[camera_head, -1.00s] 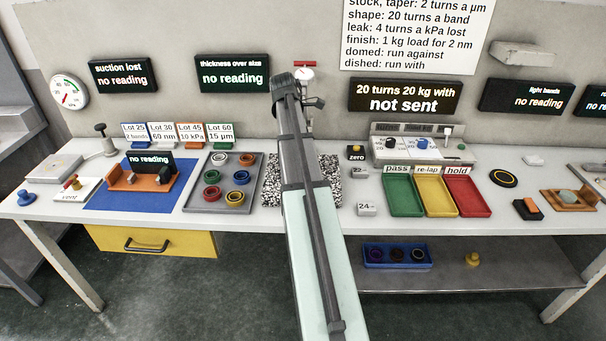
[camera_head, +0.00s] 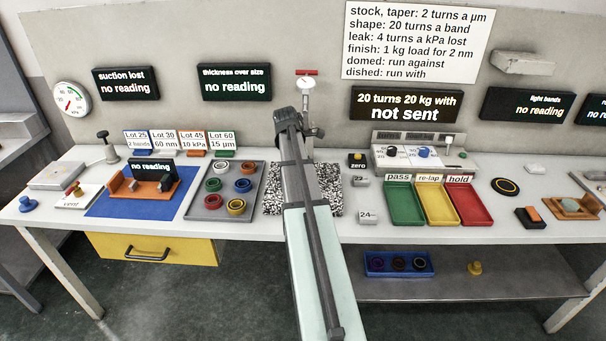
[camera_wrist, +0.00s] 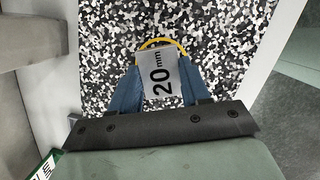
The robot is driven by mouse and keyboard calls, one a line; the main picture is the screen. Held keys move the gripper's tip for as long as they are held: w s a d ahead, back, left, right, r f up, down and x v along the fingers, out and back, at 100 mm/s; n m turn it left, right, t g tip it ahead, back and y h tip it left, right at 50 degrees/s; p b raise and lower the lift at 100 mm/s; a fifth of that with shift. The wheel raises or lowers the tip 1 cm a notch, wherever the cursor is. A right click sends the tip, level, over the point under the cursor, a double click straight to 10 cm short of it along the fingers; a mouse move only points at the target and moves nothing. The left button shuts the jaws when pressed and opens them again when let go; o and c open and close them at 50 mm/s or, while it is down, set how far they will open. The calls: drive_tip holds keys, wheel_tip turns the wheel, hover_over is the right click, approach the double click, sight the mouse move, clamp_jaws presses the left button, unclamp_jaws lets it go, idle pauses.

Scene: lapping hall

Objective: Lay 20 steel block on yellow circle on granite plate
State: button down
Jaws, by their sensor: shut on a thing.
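The 20 steel block (camera_wrist: 160,78), a pale grey block marked "20 mm", is held between the blue fingers of my gripper (camera_wrist: 157,82) in the wrist view. The granite plate (camera_wrist: 220,35), speckled black and white, lies below it. The yellow circle (camera_wrist: 165,39) shows as an arc past the far end of the block; the rest is hidden under the block and fingers. I cannot tell whether the block touches the plate. In the head view the granite plate (camera_head: 330,190) is partly covered by my arm, which hides the gripper, block and circle.
Blocks marked 22 (camera_head: 361,181) and 24 (camera_head: 367,217) stand right of the plate. A grey tray (camera_head: 207,208) of coloured rings is to its left. A dial gauge (camera_head: 306,84) on a stand is behind. Green, yellow and red trays (camera_head: 404,205) are further right.

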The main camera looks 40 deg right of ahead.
drive_tip(key=shift+f, duration=1)
drive_tip(key=shift+f, duration=0.15)
drive_tip(key=c, duration=0.5)
unclamp_jaws()
drive_tip(key=v, duration=1.2)
